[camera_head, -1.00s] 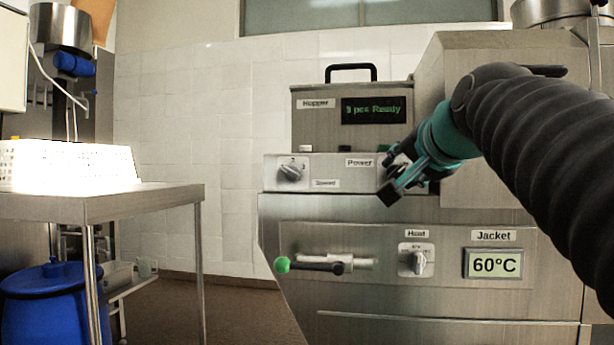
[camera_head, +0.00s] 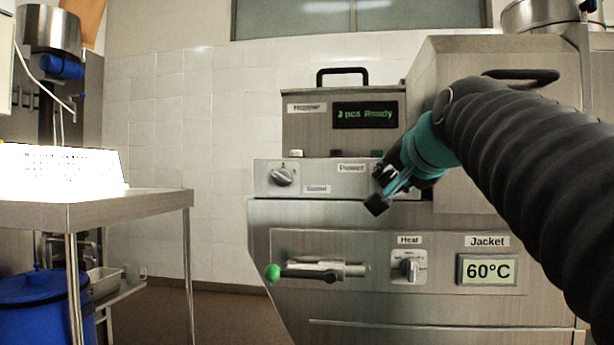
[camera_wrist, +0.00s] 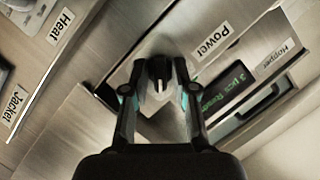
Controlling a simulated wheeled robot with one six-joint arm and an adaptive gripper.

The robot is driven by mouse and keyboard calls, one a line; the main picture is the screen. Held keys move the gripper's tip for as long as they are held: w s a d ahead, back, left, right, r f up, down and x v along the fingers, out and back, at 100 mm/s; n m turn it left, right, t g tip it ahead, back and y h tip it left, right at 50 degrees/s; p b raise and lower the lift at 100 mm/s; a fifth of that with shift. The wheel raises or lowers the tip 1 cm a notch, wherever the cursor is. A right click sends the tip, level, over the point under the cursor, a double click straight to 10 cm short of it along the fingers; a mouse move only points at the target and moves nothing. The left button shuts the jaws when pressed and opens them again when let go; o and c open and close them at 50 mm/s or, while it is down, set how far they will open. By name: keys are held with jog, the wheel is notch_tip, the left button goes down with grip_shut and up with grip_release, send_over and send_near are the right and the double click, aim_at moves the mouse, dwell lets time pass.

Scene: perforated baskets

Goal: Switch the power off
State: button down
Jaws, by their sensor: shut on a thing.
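The machine's upper control strip carries a "Power" label (camera_head: 352,168). My gripper (camera_head: 378,190) is at the strip just right of that label, and it hides the power control in the head view. In the wrist view, my gripper (camera_wrist: 160,85) has its two fingers on either side of a dark power knob (camera_wrist: 159,70) with a pale pointer line, closed on it. The label (camera_wrist: 212,40) is beside the knob there. The knob's exact setting cannot be read. The display (camera_head: 365,114) shows "3 pcs Ready" in green.
A speed knob (camera_head: 282,177) is left on the same strip. A steel table (camera_head: 120,205) with a bright white basket (camera_head: 62,167) stands at left.

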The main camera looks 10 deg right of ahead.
jog(key=n+p, duration=0.1)
jog(key=n+g+h+p, duration=0.1)
jog(key=n, duration=0.1)
jog(key=shift+a+r+h, duration=0.15)
jog(key=shift+a+h, duration=0.05)
jog(key=shift+h, duration=0.1)
jog(key=n+g+h+p, duration=0.1)
jog(key=n+h, duration=0.1)
jog(key=n, duration=0.1)
jog(key=shift+w+a, duration=0.1)
jog(key=n+h, duration=0.2)
jog(key=n, duration=0.1)
jog(key=shift+a+f+g+b, duration=0.1)
jog(key=shift+f+g+b, duration=0.1)
jog(key=shift+g+b, duration=0.15)
jog(key=shift+n+h+b, duration=0.55)
jog(key=shift+n+h, duration=0.45)
jog(key=shift+n, duration=0.5)
jog(key=c, duration=1.2)
grip_release()
